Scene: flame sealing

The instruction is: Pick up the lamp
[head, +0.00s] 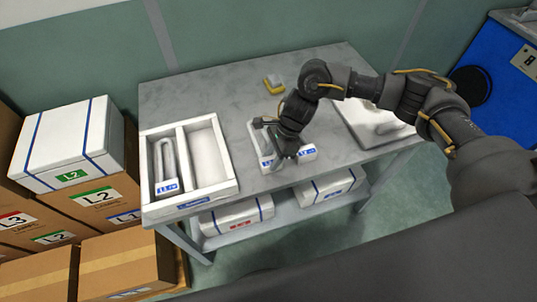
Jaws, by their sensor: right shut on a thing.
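A pale U-shaped lamp (168,158) with a blue-and-white label lies in the left compartment of the white two-part tray (235,187). More white pieces with similar blue labels (268,163) lie near the table's middle, partly hidden under my right gripper; they look like lamps of the same kind. My right gripper (284,153) points down among them and is shut on one of these pieces, at table height. Its fingertips are small and dark, so the exact grip is hard to see. My left gripper is not in view.
The tray's right compartment is empty. A white flat unit (372,124) sits at the table's right. Boxes (75,143) are stacked left of the table. The table's back left is clear.

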